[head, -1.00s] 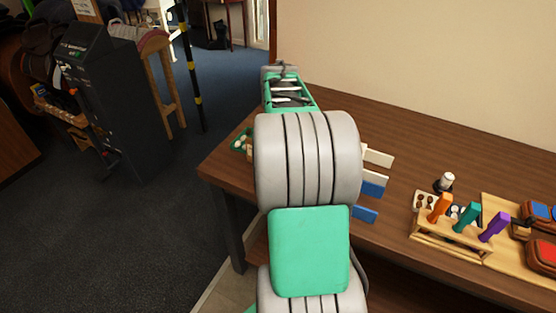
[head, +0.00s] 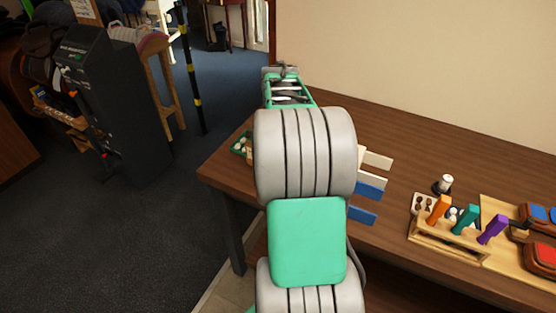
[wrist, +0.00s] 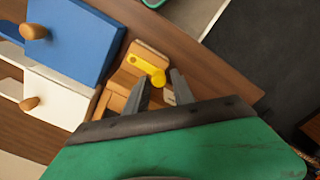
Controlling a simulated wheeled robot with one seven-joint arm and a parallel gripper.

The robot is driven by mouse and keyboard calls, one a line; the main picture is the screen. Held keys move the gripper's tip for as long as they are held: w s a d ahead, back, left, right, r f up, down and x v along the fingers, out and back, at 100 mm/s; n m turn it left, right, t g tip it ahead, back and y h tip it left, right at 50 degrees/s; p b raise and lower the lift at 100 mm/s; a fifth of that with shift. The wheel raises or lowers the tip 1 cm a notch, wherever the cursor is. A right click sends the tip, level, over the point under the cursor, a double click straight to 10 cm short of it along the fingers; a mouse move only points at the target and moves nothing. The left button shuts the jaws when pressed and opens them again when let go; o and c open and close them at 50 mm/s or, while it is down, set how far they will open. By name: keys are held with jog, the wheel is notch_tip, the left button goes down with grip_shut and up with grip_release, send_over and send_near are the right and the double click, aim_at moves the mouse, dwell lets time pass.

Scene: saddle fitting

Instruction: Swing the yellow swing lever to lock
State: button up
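The yellow swing lever (wrist: 145,66) lies on a small wooden block (wrist: 150,50) in the wrist view, its round knob end pointing to my gripper. My gripper (wrist: 161,77) is open, with its two dark fingers apart. The knob shows between the fingertips, and I cannot tell whether either finger touches it. The fingers cover part of the wooden fixture (wrist: 114,102) below the lever. In the head view my arm hides the lever and my gripper.
Blue (wrist: 70,40) and white (wrist: 58,105) boards with wooden knobs stand close left of the lever. A rack with orange, teal and purple handles (head: 466,219) stands farther right on the brown table (head: 420,140).

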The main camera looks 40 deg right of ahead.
jog(key=shift+s+d, duration=0.1)
jog(key=shift+s+a+f+n+b, duration=0.2)
jog(key=shift+a+n+b, duration=0.15)
jog(key=shift+n, duration=1.05)
notch_tip(320, 180, up, 7)
jog(key=shift+a+r, duration=0.1)
jog(key=shift+a, duration=0.05)
jog(key=s+a+f+n+t+b, duration=0.1)
jog(key=s+a+f+b, duration=0.1)
jog(key=a+f+b, duration=0.8)
jog(key=s+a+f+n+t+b, duration=0.1)
jog(key=s+a+f+b, duration=0.1)
jog(key=a+f+b, duration=0.9)
jog(key=a+f, duration=0.5)
jog(key=f, duration=0.1)
jog(key=shift+s+a+f, duration=0.15)
jog(key=shift+s+f, duration=0.2)
jog(key=shift+s, duration=0.05)
